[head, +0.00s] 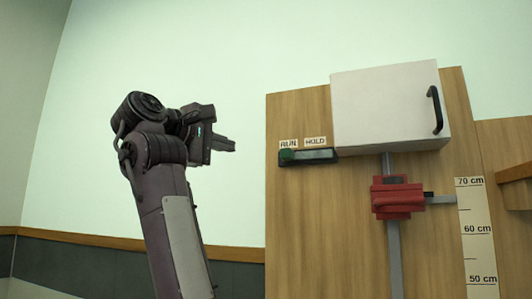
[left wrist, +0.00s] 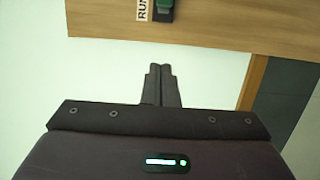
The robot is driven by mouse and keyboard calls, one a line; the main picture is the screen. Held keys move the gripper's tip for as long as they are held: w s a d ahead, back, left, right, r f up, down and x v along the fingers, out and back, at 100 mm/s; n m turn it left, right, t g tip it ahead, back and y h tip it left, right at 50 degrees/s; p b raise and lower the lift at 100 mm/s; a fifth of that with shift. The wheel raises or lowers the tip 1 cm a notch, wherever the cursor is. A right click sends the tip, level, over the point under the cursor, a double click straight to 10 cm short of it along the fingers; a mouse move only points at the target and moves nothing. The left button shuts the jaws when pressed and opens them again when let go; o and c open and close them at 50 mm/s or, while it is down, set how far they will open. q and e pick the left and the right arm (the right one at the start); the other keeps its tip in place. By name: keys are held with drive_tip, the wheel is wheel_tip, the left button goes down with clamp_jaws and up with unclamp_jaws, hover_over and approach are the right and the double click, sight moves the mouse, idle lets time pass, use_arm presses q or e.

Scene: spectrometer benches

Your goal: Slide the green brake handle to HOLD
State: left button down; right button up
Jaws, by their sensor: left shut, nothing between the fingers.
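The green brake handle (head: 287,154) sits at the left end of its dark slot (head: 318,156), under the RUN label (head: 289,144). The HOLD label (head: 316,141) is above the slot farther right. In the left wrist view the green handle (left wrist: 165,3) shows at the top edge, partly cut off, beside the RUN label (left wrist: 142,9). My left gripper (head: 233,146) is shut and empty, to the left of the board and apart from the handle. Its closed fingers (left wrist: 160,70) show in the left wrist view. My right gripper is not in view.
The wooden board (head: 340,230) carries a white box (head: 385,105) with a black handle (head: 435,110). Below it, a red clamp (head: 398,198) sits on a grey vertical rail (head: 394,260) beside a height scale (head: 477,235). The space between my left gripper and the board is clear.

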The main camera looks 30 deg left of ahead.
use_arm(q)
drive_tip(key=w+d+p, duration=0.4)
drive_tip(key=w+p, duration=0.4)
drive_tip(key=w, duration=0.3)
drive_tip(key=shift+f, duration=0.1)
